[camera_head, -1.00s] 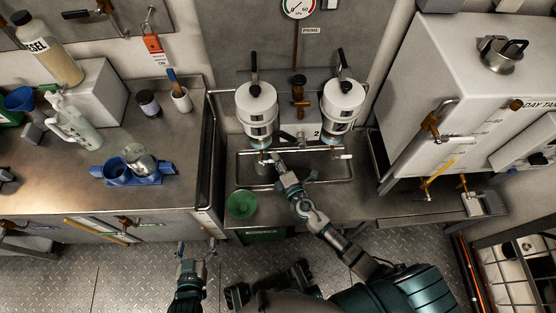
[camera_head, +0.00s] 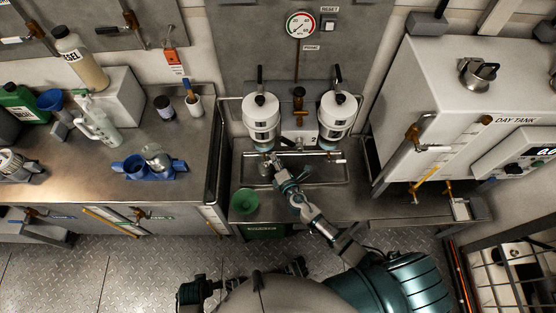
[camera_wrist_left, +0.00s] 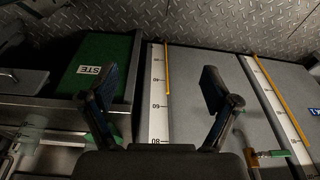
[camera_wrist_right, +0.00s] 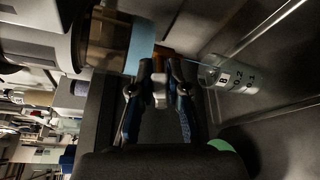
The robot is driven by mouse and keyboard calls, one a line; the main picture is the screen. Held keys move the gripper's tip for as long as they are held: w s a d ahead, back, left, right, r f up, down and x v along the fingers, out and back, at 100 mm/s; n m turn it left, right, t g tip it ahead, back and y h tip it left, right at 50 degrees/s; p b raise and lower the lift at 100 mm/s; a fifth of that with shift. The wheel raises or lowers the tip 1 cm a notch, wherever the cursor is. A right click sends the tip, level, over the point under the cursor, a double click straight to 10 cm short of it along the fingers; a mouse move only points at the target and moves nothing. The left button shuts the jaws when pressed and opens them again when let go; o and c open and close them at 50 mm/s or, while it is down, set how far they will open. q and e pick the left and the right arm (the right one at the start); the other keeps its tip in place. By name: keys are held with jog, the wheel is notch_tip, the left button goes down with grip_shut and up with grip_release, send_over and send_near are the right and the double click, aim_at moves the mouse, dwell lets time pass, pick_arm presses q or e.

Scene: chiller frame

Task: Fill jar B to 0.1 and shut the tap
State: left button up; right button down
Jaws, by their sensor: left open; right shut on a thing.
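Two white filter housings, the left one (camera_head: 261,117) and the right one (camera_head: 333,115), hang on the back panel. My right gripper (camera_head: 275,160) is under the left housing. In the right wrist view its fingers (camera_wrist_right: 160,82) are shut on a small metal tap handle (camera_wrist_right: 159,98), beside the housing's brown and light-blue bowl (camera_wrist_right: 120,45). A clear jar with printed marks (camera_wrist_right: 235,75) stands past the fingers. My left gripper (camera_wrist_left: 160,90) is open and empty, low in front of the cabinets.
A green funnel (camera_head: 245,201) is at the front left of the sink tray (camera_head: 328,181). A glass jar (camera_head: 155,157) sits in a blue holder (camera_head: 135,168) on the left bench. The day tank (camera_head: 440,100) bounds the right side. A pressure gauge (camera_head: 300,25) hangs above.

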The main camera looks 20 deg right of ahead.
jog(key=shift+s+a+n+p, duration=0.15)
jog(key=shift+a+n+p, duration=0.2)
jog(key=shift+p, duration=0.2)
pick_arm(q)
jog(key=shift+s+f, duration=0.2)
jog(key=shift+f, duration=0.7)
jog(key=shift+s+f, duration=0.2)
jog(key=shift+f, duration=0.7)
jog(key=shift+s+f, duration=0.2)
jog(key=shift+f, duration=0.7)
pick_arm(e)
jog(key=shift+f, duration=0.2)
jog(key=c, duration=1.1)
grip_release()
pick_arm(q)
jog(key=shift+a, duration=0.1)
pick_arm(e)
jog(key=shift+r, duration=0.15)
jog(key=shift+r, duration=0.1)
jog(key=s, duration=0.3)
jog(key=s+r, duration=0.1)
jog(key=s, duration=0.3)
jog(key=s+r, duration=0.1)
jog(key=s, duration=0.3)
jog(key=shift+s+d, duration=0.25)
jog(key=shift+d, duration=0.15)
